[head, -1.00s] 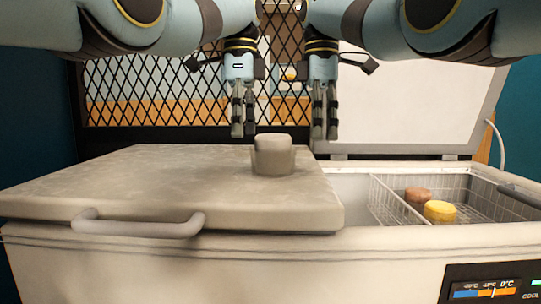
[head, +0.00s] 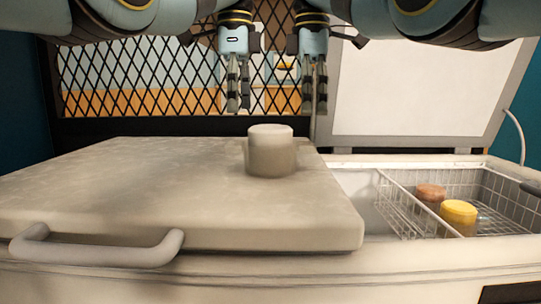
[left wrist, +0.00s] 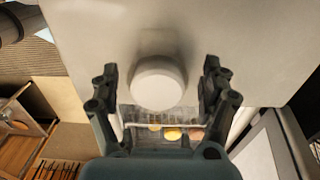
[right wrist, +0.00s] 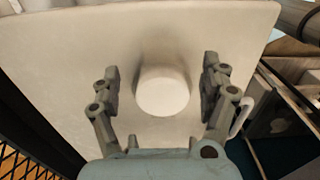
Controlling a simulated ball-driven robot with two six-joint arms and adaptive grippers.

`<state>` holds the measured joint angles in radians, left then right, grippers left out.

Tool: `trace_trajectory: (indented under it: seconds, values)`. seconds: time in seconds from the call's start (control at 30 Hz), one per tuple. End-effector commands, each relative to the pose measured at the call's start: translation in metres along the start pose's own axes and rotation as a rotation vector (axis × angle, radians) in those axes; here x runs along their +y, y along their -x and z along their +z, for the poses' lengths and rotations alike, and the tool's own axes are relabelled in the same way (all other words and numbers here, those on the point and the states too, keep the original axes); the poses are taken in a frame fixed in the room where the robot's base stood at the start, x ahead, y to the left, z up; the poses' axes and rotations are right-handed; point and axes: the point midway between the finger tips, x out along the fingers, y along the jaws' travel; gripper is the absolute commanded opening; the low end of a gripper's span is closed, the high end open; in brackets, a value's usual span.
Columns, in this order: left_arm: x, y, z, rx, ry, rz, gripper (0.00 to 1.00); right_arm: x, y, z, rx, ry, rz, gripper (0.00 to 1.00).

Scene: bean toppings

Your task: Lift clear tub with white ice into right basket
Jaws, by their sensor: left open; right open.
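The tub (head: 271,152), pale and round with a white top, stands upright on the shut left lid of the chest freezer. It also shows in the left wrist view (left wrist: 158,90) and the right wrist view (right wrist: 162,92). My left gripper (head: 239,104) and my right gripper (head: 314,108) hang pointing down, above and behind the tub in the head view. Both are open and empty, apart from the tub. In each wrist view the tub appears between the spread fingers. The wire basket (head: 513,204) is in the open right part of the freezer.
A brown-topped tub (head: 430,193) and a yellow-topped tub (head: 458,214) sit in the basket area. The lid (head: 110,195) has a front handle (head: 95,250) and is otherwise clear. A raised lid (head: 420,95) stands behind the open part. A black mesh (head: 120,80) stands behind at left.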

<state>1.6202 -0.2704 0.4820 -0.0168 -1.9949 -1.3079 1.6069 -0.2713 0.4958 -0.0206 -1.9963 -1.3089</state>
Motion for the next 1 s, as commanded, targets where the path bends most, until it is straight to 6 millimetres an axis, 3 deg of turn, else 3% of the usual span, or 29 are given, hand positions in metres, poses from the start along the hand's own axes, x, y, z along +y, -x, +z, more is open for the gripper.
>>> trace_trajectory:
  seconds: [0.2, 0.43, 0.6, 0.9, 1.0]
  values:
    - [0.001, -0.043, 0.000, 0.000, 0.000, 0.003, 0.80, -0.001, -0.043, 0.000, 0.000, 0.000, -0.004, 0.79]
    - [0.001, -0.075, 0.000, 0.000, 0.000, 0.002, 0.80, -0.001, -0.075, 0.000, 0.000, 0.000, -0.003, 0.79]
    - [0.001, -0.086, 0.000, -0.001, 0.000, 0.002, 0.80, 0.000, -0.086, 0.000, 0.000, 0.000, -0.001, 0.79]
    - [0.001, -0.088, 0.000, -0.001, 0.000, 0.001, 0.80, 0.000, -0.088, 0.000, -0.001, 0.000, 0.000, 0.79]
    - [0.001, -0.088, 0.000, -0.001, 0.000, 0.001, 0.69, 0.000, -0.088, 0.000, -0.001, 0.000, 0.000, 0.68]
